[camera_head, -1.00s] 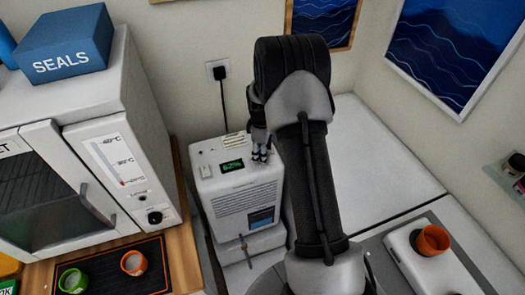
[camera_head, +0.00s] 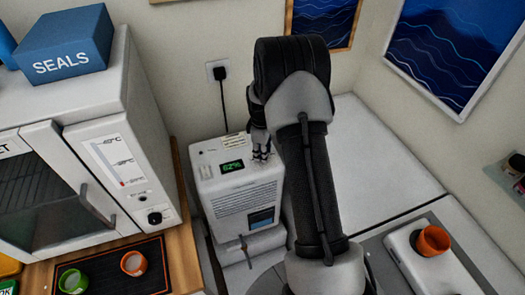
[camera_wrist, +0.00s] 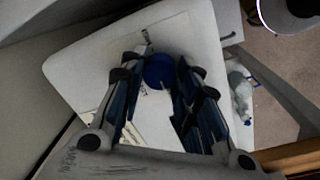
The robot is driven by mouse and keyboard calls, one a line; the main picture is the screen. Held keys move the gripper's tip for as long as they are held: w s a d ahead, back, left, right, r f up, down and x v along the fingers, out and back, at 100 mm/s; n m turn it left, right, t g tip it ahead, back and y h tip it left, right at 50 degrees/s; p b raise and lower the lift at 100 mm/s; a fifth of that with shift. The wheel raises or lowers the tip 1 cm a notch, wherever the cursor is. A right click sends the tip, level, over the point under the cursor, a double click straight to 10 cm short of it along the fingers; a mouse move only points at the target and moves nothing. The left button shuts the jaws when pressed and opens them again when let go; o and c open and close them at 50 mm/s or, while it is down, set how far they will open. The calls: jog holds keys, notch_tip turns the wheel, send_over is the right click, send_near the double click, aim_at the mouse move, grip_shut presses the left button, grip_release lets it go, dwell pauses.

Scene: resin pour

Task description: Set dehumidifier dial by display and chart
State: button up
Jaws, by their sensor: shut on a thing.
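The white dehumidifier (camera_head: 240,195) stands on the floor between the cabinet and the white bench. Its small dark display (camera_head: 232,166) shows green digits that look like 62%. A pale label (camera_head: 236,141) lies on its top near the back; its text is too small to read. My gripper (camera_head: 261,150) is at the right of the top, pointing down. In the wrist view the round blue dial (camera_wrist: 159,70), with a light pointer mark, sits between the fingers of my gripper (camera_wrist: 157,82), which are shut on it. In the head view the dial is hidden by the fingers.
A white oven-like cabinet (camera_head: 150,110) with a temperature scale stands close at left, with a blue SEALS box (camera_head: 66,42) on top. Orange (camera_head: 133,263) and green (camera_head: 73,281) cups are on a dark mat. Another orange cup (camera_head: 433,240) is at right.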

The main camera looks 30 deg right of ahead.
jog(key=m, duration=1.2)
jog(key=shift+g, duration=0.4)
jog(key=m, duration=0.5)
jog(key=shift+m, duration=0.4)
jog(key=m, duration=0.5)
jog(key=shift+w+m+g, duration=0.1)
jog(key=shift+m+g, duration=0.2)
jog(key=o, duration=1.1)
